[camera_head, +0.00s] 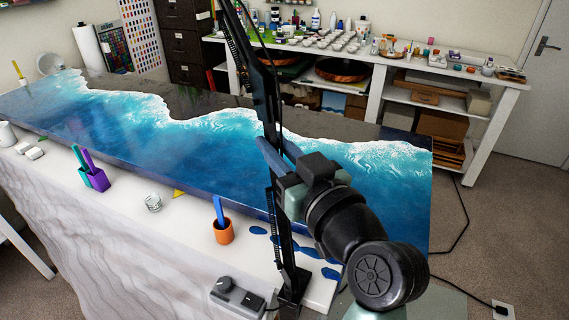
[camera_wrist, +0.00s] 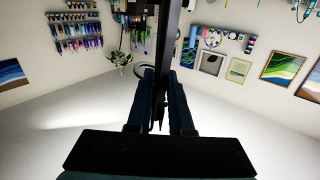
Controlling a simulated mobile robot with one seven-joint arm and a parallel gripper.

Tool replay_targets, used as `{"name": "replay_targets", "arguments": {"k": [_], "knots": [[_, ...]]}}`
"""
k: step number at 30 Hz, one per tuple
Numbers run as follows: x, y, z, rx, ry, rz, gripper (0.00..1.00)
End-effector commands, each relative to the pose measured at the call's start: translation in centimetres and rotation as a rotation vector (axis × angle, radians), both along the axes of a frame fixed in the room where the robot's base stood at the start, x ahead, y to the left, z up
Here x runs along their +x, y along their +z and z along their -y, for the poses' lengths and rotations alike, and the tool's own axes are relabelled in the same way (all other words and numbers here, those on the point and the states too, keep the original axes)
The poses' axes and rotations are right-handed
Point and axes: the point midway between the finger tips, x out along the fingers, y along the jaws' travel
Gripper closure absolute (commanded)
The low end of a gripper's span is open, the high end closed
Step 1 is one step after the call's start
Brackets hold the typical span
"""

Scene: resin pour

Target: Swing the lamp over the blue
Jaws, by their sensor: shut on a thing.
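The lamp is a black jointed arm with springs (camera_head: 262,85). It rises from a base near the front right of the bench and runs out of the top of the head view. Its shade is not in view. My gripper (camera_head: 270,150) is shut on the lamp's dark bar around mid-height. In the wrist view the bar (camera_wrist: 168,45) stands between my two fingers (camera_wrist: 162,80). The blue (camera_head: 130,130) is a glossy wave-patterned resin panel with white foam edges and dark strips, lying behind the lamp post.
Along the front ledge stand an orange cup (camera_head: 223,232), a teal and purple holder (camera_head: 97,178), a small clear jar (camera_head: 153,202) and a grey control box (camera_head: 238,298). A white shelf (camera_head: 500,88) with bottles and cups stands behind. Carpet is open at right.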

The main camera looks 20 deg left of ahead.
Motion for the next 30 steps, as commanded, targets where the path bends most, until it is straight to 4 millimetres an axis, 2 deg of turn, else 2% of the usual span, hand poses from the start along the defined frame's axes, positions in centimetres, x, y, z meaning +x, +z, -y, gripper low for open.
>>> {"name": "replay_targets", "arguments": {"k": [5, 15, 16, 20, 30], "knots": [[-0.20, -0.10, -0.07, 0.001, 0.061, 0.001, 1.00], [-0.15, 0.16, 0.05, 0.003, 0.063, 0.000, 1.00], [-0.14, 0.16, 0.05, 0.003, 0.063, 0.000, 0.76], [-0.19, 0.13, -0.01, 0.002, 0.065, 0.000, 0.53], [-0.39, 0.03, -0.04, 0.000, 0.069, 0.000, 0.51]]}}
